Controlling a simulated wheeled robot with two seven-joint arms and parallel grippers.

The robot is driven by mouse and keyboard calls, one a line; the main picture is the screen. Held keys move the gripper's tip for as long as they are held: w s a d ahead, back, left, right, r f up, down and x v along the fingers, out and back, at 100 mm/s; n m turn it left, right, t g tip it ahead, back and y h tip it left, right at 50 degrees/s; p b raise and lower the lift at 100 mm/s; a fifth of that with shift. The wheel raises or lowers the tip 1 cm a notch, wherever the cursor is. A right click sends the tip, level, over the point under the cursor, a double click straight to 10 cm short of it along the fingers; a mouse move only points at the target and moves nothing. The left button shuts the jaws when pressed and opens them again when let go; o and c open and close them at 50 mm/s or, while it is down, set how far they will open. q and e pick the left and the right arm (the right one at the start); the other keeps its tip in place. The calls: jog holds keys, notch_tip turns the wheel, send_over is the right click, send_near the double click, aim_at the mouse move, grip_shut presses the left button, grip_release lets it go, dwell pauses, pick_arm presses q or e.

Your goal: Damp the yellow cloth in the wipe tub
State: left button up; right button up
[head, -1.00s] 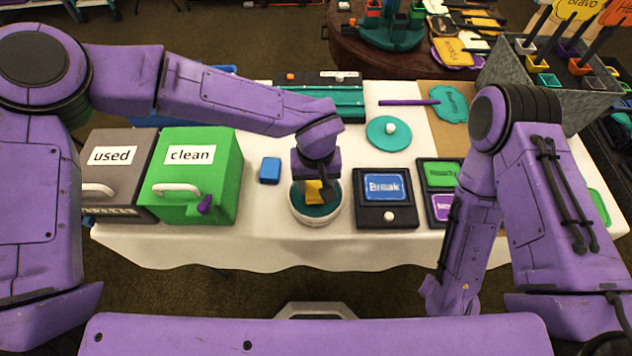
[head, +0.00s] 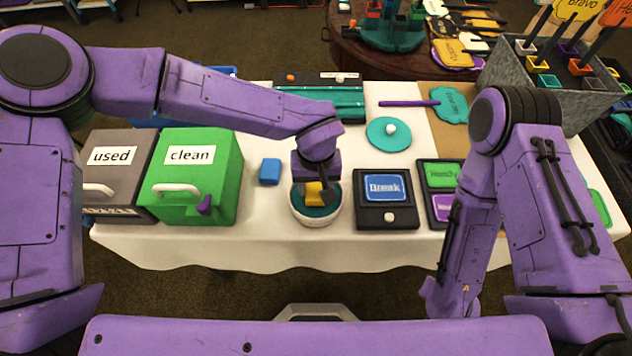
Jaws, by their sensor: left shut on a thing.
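The wipe tub (head: 300,216) is a round white tub with a teal inside, standing near the front of the white table. The yellow cloth (head: 314,192) shows at the tub's mouth, under my left gripper (head: 317,190). My left gripper points down over the tub and is shut on the cloth. The gripper hides part of the cloth, and I cannot tell how deep the cloth sits in the tub. My right arm hangs at the right, in front of the table; its gripper's fingers are not seen.
A blue block (head: 270,171) lies left of the tub. A green "clean" box (head: 222,160) and a grey "used" box (head: 128,190) stand further left. A dark "Break" panel (head: 371,214) is right of the tub. A teal round lid (head: 389,134) lies behind it.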

aim_at(316, 188)
pick_arm(q)
jog(key=shift+f, duration=0.35)
jog(key=shift+s+f+p, duration=0.1)
jog(key=shift+p, duration=0.45)
dwell(2.2)
notch_tip(316, 188, up, 7)
jog(key=p, duration=0.9)
dwell(0.6)
